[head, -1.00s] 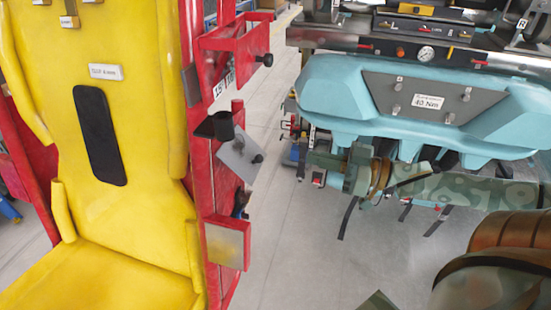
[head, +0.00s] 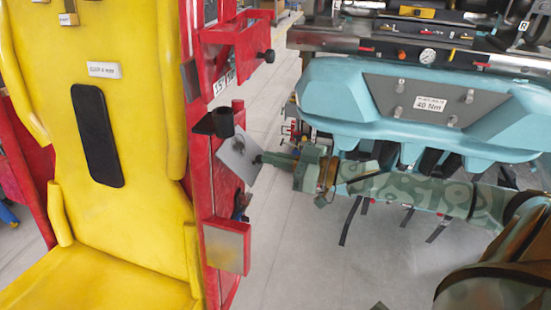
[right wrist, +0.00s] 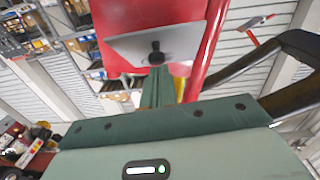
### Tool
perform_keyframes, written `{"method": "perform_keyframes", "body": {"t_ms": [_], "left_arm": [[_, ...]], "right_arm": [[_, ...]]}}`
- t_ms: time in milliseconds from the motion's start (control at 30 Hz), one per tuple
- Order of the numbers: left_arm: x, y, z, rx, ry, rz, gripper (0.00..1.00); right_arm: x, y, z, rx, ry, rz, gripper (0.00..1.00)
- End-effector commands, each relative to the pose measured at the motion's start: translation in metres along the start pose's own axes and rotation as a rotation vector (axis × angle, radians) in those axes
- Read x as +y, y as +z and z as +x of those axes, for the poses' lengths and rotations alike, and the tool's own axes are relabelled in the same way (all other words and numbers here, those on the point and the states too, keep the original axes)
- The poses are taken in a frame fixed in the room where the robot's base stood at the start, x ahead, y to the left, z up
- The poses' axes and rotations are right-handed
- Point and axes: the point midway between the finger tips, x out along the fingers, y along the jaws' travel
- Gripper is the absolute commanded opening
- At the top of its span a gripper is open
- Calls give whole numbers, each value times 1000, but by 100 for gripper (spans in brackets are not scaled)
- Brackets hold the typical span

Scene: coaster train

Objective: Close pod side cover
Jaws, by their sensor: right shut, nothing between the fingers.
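The pod is a yellow seat (head: 140,215) in a red frame (head: 203,160). A grey metal plate (head: 233,166), apparently the side cover, sits tilted on the frame's right side, with a dark knob by its right edge. In the right wrist view the plate (right wrist: 125,46) and a black knob (right wrist: 157,54) are straight ahead. My right gripper (head: 270,157) is shut and empty, its tips right at the plate's right edge by the knob. I cannot tell whether they touch. In the right wrist view the green fingers (right wrist: 157,75) point at the knob. My left gripper is out of view.
A black cup-like holder (head: 222,122) is just above the plate, and a red bracket (head: 238,50) with a black knob sticks out higher up. A grey-faced red box (head: 226,248) is below. A light-blue machine (head: 330,100) stands behind my right arm.

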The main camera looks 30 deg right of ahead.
Motion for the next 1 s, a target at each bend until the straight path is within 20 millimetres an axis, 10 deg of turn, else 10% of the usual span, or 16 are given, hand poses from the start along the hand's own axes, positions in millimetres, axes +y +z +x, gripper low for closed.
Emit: {"method": "perform_keyframes", "body": {"t_ms": [533, 1000], "left_arm": [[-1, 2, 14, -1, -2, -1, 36], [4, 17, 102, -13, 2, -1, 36]], "right_arm": [[-1, 9, 2, 46, 3, 5, 0], [-4, 53, 21, 390, 24, 26, 0]]}}
